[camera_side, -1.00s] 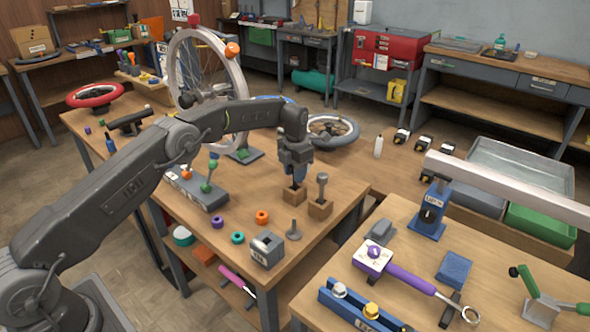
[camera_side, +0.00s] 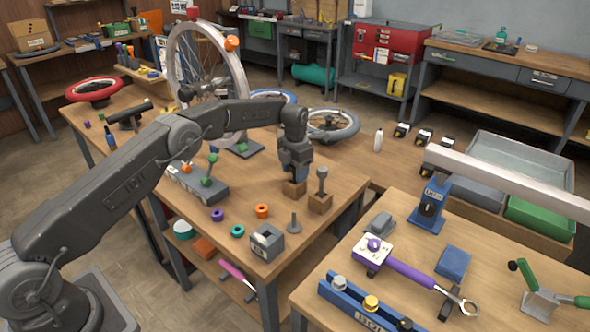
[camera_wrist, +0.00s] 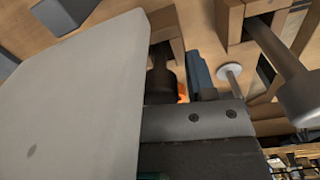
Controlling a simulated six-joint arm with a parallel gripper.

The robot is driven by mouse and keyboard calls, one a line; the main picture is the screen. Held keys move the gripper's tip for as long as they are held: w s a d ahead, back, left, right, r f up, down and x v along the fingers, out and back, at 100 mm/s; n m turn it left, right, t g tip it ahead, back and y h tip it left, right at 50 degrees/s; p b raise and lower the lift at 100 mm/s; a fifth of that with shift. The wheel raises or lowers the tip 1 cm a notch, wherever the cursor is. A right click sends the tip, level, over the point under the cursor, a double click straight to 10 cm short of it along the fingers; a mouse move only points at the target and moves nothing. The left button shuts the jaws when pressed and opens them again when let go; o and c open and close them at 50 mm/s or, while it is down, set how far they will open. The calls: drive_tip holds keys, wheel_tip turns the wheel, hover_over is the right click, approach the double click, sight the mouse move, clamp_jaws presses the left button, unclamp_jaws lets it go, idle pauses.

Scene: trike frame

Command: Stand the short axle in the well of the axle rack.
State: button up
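My gripper (camera_side: 296,178) points down at the left of two small wooden blocks (camera_side: 290,190) and hides most of its top. In the wrist view a dark upright piece (camera_wrist: 162,78) shows at that block's opening; whether it is the short axle and whether my fingers grip it, I cannot tell. A grey axle with a thick head (camera_side: 322,175) stands in the right wooden block (camera_side: 320,204); its head is large in the wrist view (camera_wrist: 305,98). Which piece is the axle rack is unclear. A labelled grey box with an opening (camera_side: 267,243) stands near the front edge.
A grey pin on a round foot (camera_side: 294,225) stands beside the grey box. Purple (camera_side: 218,215), teal (camera_side: 238,231) and orange (camera_side: 262,211) rings lie to the left. A grey fixture with a green-knobbed lever (camera_side: 205,188) is behind them. A second bench (camera_side: 400,240) holds tools at right.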

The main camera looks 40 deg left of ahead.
drive_tip(key=shift+o, duration=0.9)
wheel_tip(320, 180, up, 14)
